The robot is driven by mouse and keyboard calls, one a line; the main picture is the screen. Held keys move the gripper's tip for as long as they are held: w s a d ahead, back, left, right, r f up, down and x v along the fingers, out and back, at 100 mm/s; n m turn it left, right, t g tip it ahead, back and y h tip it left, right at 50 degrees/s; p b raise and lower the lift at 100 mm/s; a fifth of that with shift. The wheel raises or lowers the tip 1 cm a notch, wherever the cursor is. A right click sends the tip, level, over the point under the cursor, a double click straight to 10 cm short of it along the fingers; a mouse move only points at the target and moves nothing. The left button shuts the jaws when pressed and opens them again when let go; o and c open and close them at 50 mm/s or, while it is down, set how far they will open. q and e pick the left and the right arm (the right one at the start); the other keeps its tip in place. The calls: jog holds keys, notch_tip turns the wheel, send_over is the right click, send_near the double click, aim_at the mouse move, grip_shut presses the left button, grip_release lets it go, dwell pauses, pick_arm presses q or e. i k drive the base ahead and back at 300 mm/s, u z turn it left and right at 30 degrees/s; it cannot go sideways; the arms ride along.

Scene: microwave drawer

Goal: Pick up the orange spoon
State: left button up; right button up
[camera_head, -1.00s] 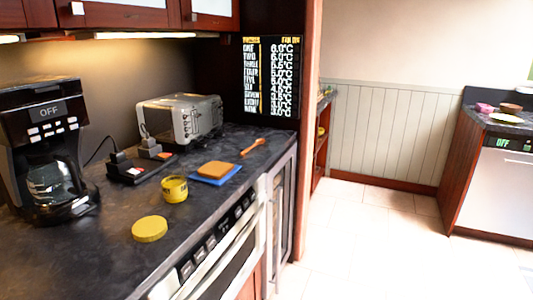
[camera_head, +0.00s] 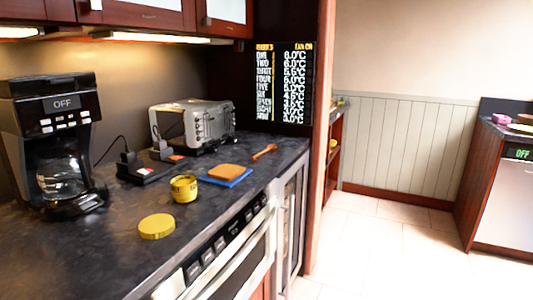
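The orange spoon (camera_head: 265,151) lies on the dark countertop (camera_head: 110,245), toward its far right end. It is to the right of the toaster and just beyond the blue board. Nothing covers it. Neither of my grippers shows in the head view.
A coffee maker (camera_head: 55,145), a toaster (camera_head: 195,125), a black power strip (camera_head: 148,168), an open yellow jar (camera_head: 184,188), a yellow lid (camera_head: 157,226) and a blue board (camera_head: 228,177) with a brown slice (camera_head: 223,171) stand on the counter. Tiled floor (camera_head: 375,250) is clear to the right.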

aim_at(271, 148)
jog(key=k, duration=0.65)
jog(key=z, duration=3.05)
jog(key=i, duration=0.15)
jog(key=u, duration=1.75)
jog(key=i, duration=2.15)
jog(key=u, duration=1.3)
jog(key=i, duration=1)
jog(key=u, duration=1)
